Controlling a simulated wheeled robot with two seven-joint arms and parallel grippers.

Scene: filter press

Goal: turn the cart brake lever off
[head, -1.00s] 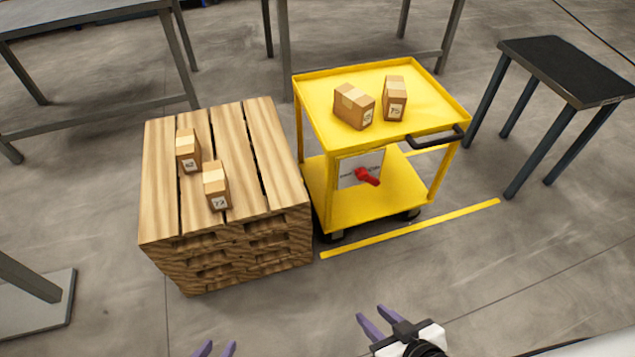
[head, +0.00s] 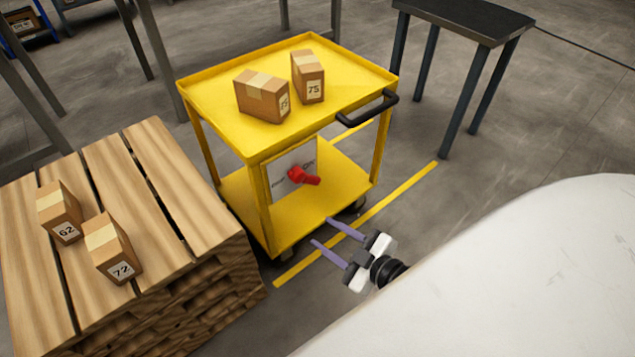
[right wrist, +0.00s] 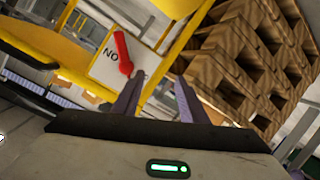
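The red brake lever (head: 303,176) is on a white plate (head: 284,182) on the near side of the yellow cart (head: 258,151). It points to the right and slightly down, on the side marked ON. The lever also shows in the right wrist view (right wrist: 122,54), ahead of the fingers and left of them. My right gripper (head: 331,232) is open and empty, with purple fingers apart, in front of and below the lever, not touching it. It also shows in the right wrist view (right wrist: 160,88). My left gripper is not in view.
Two cartons (head: 262,96) stand on the cart top, beside a black handle (head: 367,108). A wooden pallet stack (head: 165,190) with two more cartons is close on the left. A dark table (head: 466,18) stands at the back right. A yellow floor line (head: 405,200) runs before the cart.

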